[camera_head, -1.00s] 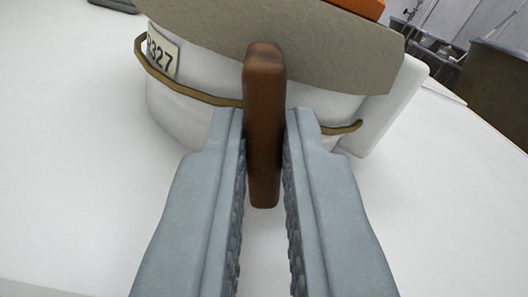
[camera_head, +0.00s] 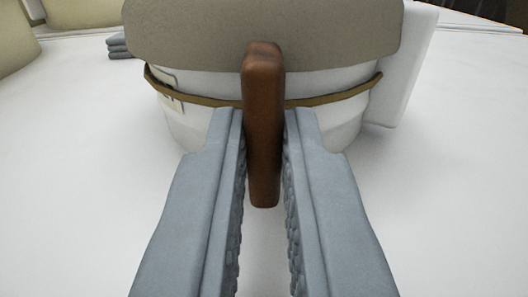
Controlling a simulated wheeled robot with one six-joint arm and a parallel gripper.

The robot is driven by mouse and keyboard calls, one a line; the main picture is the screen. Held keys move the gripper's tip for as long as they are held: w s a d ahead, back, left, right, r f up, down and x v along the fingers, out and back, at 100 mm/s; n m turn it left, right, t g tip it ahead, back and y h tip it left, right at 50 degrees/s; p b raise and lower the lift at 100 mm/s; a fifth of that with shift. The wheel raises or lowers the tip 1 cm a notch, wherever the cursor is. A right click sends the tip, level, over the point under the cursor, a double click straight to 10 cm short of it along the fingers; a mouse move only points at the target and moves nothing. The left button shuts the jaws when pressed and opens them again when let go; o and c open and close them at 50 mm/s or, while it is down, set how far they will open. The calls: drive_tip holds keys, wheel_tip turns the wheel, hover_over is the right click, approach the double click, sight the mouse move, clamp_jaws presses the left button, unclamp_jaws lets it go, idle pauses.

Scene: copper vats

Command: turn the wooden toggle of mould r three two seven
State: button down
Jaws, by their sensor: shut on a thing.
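The wooden toggle (camera_head: 263,125) is a dark brown bar, upright in the middle of the camera view. My gripper (camera_head: 264,130) is shut on it, one grey finger on each side. Behind it stands the white mould (camera_head: 330,118) with a brown cord (camera_head: 325,99) around it and a grey-beige top. A label (camera_head: 168,88) on its left side is turned too far edge-on to read now; a second ago it showed 327. The toggle hides the middle of the cord.
A white block (camera_head: 405,70) stands against the mould's right side. Folded grey cloths (camera_head: 121,46) lie behind at the left, near beige rounded shapes (camera_head: 15,40). The white table (camera_head: 440,200) is clear on both sides.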

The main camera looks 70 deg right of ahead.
drive_tip(key=shift+f, duration=0.1)
drive_tip(key=c, duration=1.5)
unclamp_jaws()
drive_tip(key=shift+a, duration=0.15)
drive_tip(key=v, duration=1.7)
drive_tip(key=shift+s, duration=0.1)
